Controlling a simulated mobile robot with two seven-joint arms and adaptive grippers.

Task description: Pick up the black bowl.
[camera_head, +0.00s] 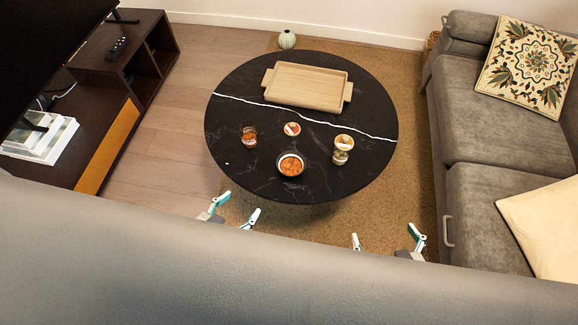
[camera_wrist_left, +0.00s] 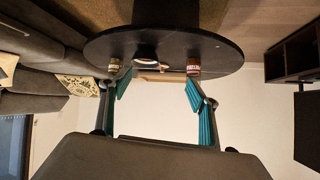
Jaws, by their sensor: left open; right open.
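The black bowl (camera_head: 290,176) stands upright on the round black table near its front edge, with orange-red food in it. In the left wrist view, which is upside down, a dark round shape with a pale patch (camera_wrist_left: 146,57) between the fingers looks like the bowl. My left gripper (camera_head: 238,207) is open and empty, short of the table's front edge, to the left of the bowl. Its spread fingers also show in the left wrist view (camera_wrist_left: 160,88). My right gripper (camera_head: 386,237) is open and empty, in front of the table and right of the bowl.
On the black table (camera_head: 240,95) stand a glass of amber drink (camera_head: 249,136), a small round container (camera_head: 292,129), a jar (camera_head: 341,156) and a wooden tray (camera_head: 305,86) at the back. A grey sofa (camera_head: 490,130) is right, a dark TV cabinet (camera_head: 100,90) left.

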